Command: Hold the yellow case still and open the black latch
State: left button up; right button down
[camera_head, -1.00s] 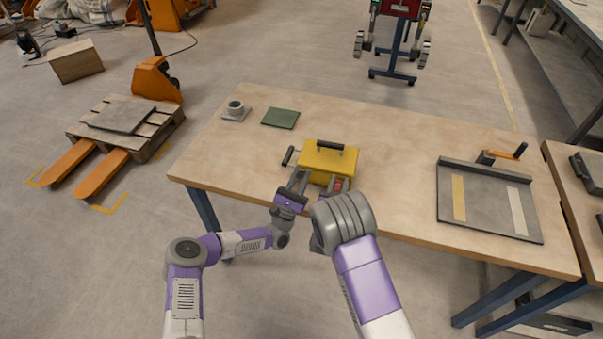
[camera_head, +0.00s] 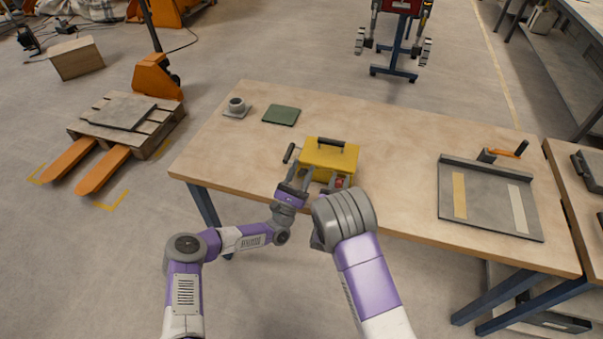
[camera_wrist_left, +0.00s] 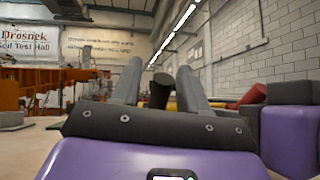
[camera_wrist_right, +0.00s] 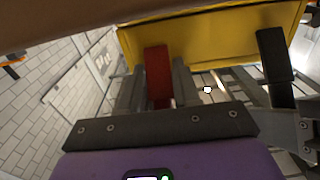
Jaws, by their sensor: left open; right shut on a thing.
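The yellow case (camera_head: 330,161) stands near the front edge of the wooden table, its black carry handle on top. My right gripper (camera_head: 337,185) is at the case's front right, partly hidden by my right arm. In the right wrist view it is shut on a red latch (camera_wrist_right: 157,72), under the yellow body (camera_wrist_right: 210,36). The black latch (camera_wrist_right: 274,55) is to the right of the red one there. My left gripper (camera_head: 300,177) is open at the case's front left. In the left wrist view its fingers stand on either side of a black piece (camera_wrist_left: 161,90), likely the black latch; contact is unclear.
A green mat (camera_head: 281,115) and a grey cup (camera_head: 236,104) lie further back left. A grey tray-like fixture (camera_head: 488,205) with two strips is at the right. The table between is bare.

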pick_arm(q)
notch_tip(320, 180, up, 9)
jog(key=shift+r, duration=0.1)
jog(key=shift+o, duration=0.2)
jog(key=shift+s+a+f+n+y, duration=0.1)
jog(key=shift+a+f+n+y, duration=0.2)
jog(key=shift+n+y, duration=0.15)
jog(key=s+a+f+n+g+y, duration=0.1)
jog(key=s+a+f+g+y, duration=0.2)
jog(key=s+f+g+y, duration=0.35)
jog(key=shift+h, duration=0.8)
jog(key=x, duration=0.3)
jog(key=f+x, duration=0.1)
jog(key=x, duration=0.2)
jog(key=f+x, duration=0.1)
jog(key=x, duration=0.3)
jog(key=shift+d+f, duration=0.25)
grip_shut()
